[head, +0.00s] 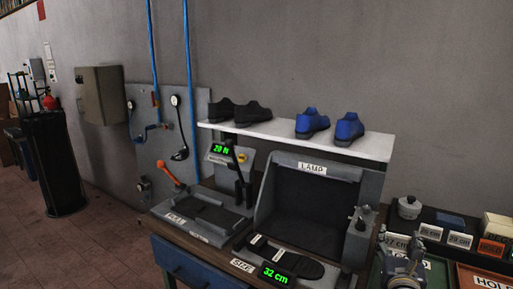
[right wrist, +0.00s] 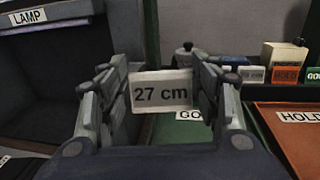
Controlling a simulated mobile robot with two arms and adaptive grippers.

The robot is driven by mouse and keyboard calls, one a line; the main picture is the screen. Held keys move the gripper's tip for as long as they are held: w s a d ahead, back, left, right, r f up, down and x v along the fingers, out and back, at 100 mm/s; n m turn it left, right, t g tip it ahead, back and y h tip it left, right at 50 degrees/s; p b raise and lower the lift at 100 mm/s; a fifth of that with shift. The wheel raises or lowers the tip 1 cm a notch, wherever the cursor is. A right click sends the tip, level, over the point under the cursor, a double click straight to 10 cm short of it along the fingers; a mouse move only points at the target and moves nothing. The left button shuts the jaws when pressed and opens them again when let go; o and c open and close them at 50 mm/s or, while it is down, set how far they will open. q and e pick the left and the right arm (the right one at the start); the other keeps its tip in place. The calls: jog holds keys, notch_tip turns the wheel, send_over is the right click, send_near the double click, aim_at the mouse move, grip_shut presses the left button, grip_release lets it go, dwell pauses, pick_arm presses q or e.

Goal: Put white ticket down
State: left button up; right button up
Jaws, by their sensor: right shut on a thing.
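The white ticket (right wrist: 162,94), printed "27 cm", is upright between the fingers of my right gripper (right wrist: 160,98), which is shut on it. In the head view the ticket (head: 395,242) shows at the lower right, just above my right gripper (head: 402,258). In the right wrist view it is in front of a green tray (right wrist: 177,150), covering part of that tray's label. I cannot tell how high it is above the tray. My left gripper is not in view.
A reddish tray (right wrist: 294,150) labelled HOLD lies right of the green one. More tickets (head: 430,231) and a lidded pot (head: 409,207) stand behind. Left are the LAMP box (head: 313,168), a dark insole (head: 287,257) and a 32 cm display (head: 277,275). Shoes sit on a shelf (head: 285,134).

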jog(key=s+a+f+n+y, duration=0.1)
jog(key=s+a+n+y, duration=0.1)
jog(key=s+a, duration=0.6)
jog(key=s+a+f+n+t+y, duration=0.1)
jog(key=s+a+f+n+y, duration=0.1)
jog(key=s+a+y, duration=0.3)
jog(key=s+a, duration=0.4)
jog(key=shift+s+a+n, duration=0.15)
jog(key=shift+a+n, duration=0.15)
jog(key=shift+a, duration=0.1)
jog(key=shift+d+f, duration=0.1)
jog(key=shift+d, duration=0.15)
